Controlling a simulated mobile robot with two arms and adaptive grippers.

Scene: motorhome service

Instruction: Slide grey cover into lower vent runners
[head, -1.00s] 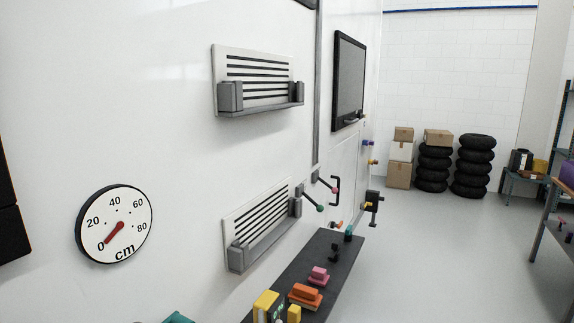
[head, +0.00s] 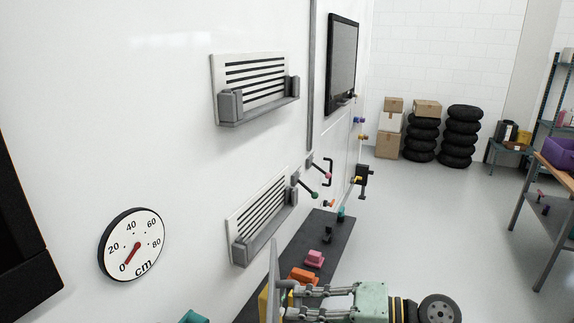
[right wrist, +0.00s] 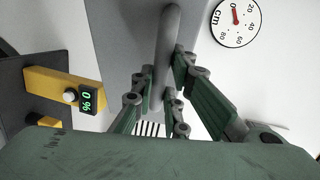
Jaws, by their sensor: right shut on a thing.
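The grey cover (head: 274,282) is a thin flat panel, seen nearly edge-on in the head view. My right gripper (head: 290,298) is shut on its bar handle, which shows in the right wrist view (right wrist: 166,48) against the cover's face (right wrist: 125,45). The lower vent (head: 262,212) is a white slatted plate on the white wall, with grey runners (head: 262,243) along its bottom and ends. The cover is apart from it, nearer the camera and below its right part. Vent slats also show beyond the fingers in the right wrist view (right wrist: 148,129). My left gripper is out of view.
The upper vent (head: 255,78) has similar grey runners. Levers (head: 308,190) stick out right of the lower vent. A round cm gauge (head: 132,244) hangs at left. Open floor lies right.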

